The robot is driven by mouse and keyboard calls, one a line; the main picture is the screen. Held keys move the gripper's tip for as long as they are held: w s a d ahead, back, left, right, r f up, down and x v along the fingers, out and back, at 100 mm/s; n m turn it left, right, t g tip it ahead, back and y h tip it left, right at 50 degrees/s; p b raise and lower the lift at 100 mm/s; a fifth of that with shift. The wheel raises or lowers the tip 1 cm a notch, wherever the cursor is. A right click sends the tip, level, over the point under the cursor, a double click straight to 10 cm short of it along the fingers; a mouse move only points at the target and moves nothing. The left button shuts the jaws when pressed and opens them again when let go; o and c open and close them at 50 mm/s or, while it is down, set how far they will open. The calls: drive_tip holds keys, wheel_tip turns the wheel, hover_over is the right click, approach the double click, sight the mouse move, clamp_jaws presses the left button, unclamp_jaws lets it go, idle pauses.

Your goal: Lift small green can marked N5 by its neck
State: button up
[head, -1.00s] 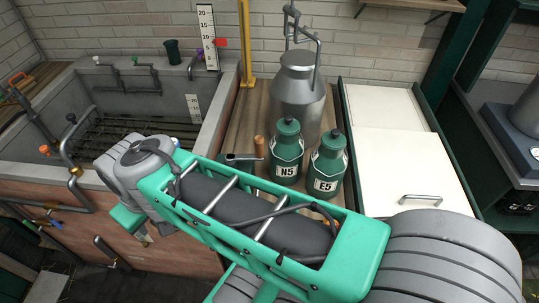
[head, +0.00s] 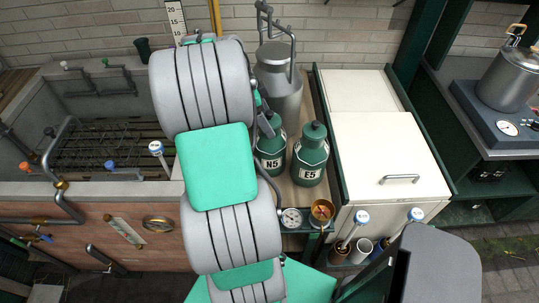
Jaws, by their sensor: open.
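The small green can marked N5 (head: 270,150) stands upright on the wooden shelf, partly hidden on its left by my arm. Its white N5 label faces me. Only a grey part of my gripper (head: 265,121) shows past my arm, at the top of the N5 can. My gripper is open. My arm hides most of it, and I cannot tell whether its fingers are around the neck or beside it. A matching green can marked E5 (head: 310,158) with a dark cap stands upright just right of N5.
A tall grey metal churn (head: 279,85) with a bent handle stands close behind the cans. A white cabinet (head: 385,150) is to the right. A stone trough (head: 100,82) is left. A gauge (head: 291,218) and brass cup (head: 322,210) sit at the shelf's front.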

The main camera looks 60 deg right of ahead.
sight(270, 145)
drive_tip(key=x, duration=0.3)
drive_tip(key=shift+d, duration=0.1)
clamp_jaws()
drive_tip(key=shift+r, duration=0.1)
idle(0.8)
